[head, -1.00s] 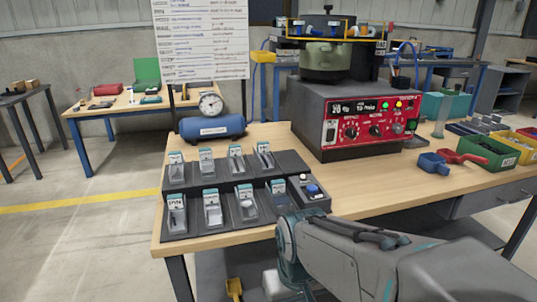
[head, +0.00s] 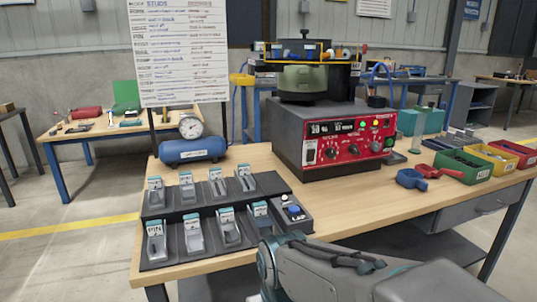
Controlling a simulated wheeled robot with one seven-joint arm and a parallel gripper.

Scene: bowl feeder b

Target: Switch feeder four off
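The bowl feeder (head: 318,135) stands at the back of the wooden bench, a dark box with a bowl on top. Its red control panel (head: 350,138) faces me. The panel carries a display (head: 331,127), a pale rocker-like switch (head: 311,151), dark knobs, and small yellow and green lit lamps (head: 376,123). I cannot read a feeder number on it, nor tell the switch's position. My arm (head: 320,270) reaches in from the lower right, in front of the bench. My gripper is out of view.
A black stepped rack (head: 165,213) with labelled compartments fills the bench's left front. A small box with a blue button (head: 294,210) adjoins it. A blue tank with a gauge (head: 192,150) stands behind. Scoops and coloured bins (head: 465,170) are at the right. The bench middle (head: 350,205) is clear.

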